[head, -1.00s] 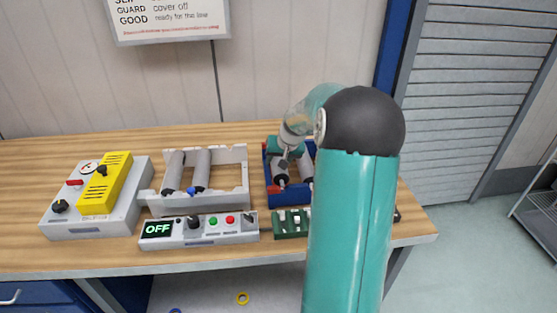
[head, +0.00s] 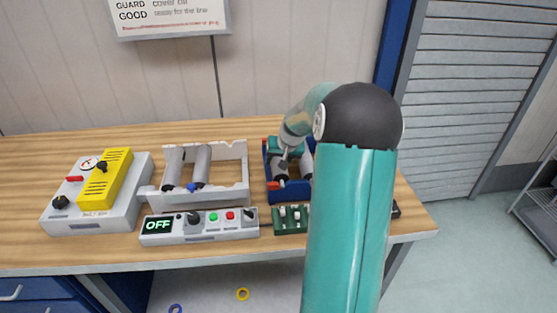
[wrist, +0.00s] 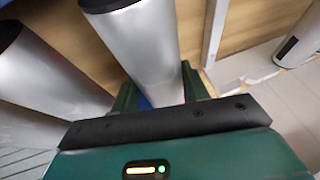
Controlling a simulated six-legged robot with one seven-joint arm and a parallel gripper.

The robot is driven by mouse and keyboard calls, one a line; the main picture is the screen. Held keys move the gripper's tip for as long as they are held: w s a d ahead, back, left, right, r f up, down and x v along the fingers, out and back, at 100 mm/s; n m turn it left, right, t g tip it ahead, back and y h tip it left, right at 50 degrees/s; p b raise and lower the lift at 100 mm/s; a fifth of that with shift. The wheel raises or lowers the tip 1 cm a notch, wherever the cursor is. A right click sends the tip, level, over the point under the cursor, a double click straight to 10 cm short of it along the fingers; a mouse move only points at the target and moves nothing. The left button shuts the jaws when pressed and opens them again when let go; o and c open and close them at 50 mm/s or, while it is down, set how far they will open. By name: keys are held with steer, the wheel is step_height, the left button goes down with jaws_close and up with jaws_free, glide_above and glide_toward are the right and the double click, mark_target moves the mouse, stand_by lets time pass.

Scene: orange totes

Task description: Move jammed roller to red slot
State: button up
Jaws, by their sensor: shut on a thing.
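My gripper (head: 286,156) is over the left part of the blue tray (head: 291,195), shut on a grey roller with dark ends. In the wrist view this held roller (wrist: 148,45) lies between the green fingers (wrist: 155,95). The roller is at the tray's left side, by its red marks (head: 272,185). I cannot tell whether it rests fully in the slot. Another roller (head: 307,163) lies to its right in the tray, partly hidden by my arm. The pale grey frame (head: 244,178) holds two rollers (head: 173,167) (head: 201,167) at its left and middle; its right part is empty.
A control box (head: 200,226) reading OFF stands in front of the grey frame. A green switch block (head: 290,219) stands before the blue tray. A grey box with a yellow cover (head: 106,178) is at the left. The wooden bench is clear behind the fixtures.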

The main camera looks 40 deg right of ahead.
steer(key=shift+f, duration=0.2)
stand_by(0.3)
steer(key=o, duration=1.4)
steer(key=shift+c, duration=0.2)
steer(key=v, duration=1.3)
steer(key=shift+s+r, duration=0.15)
steer(key=shift+r, duration=0.2)
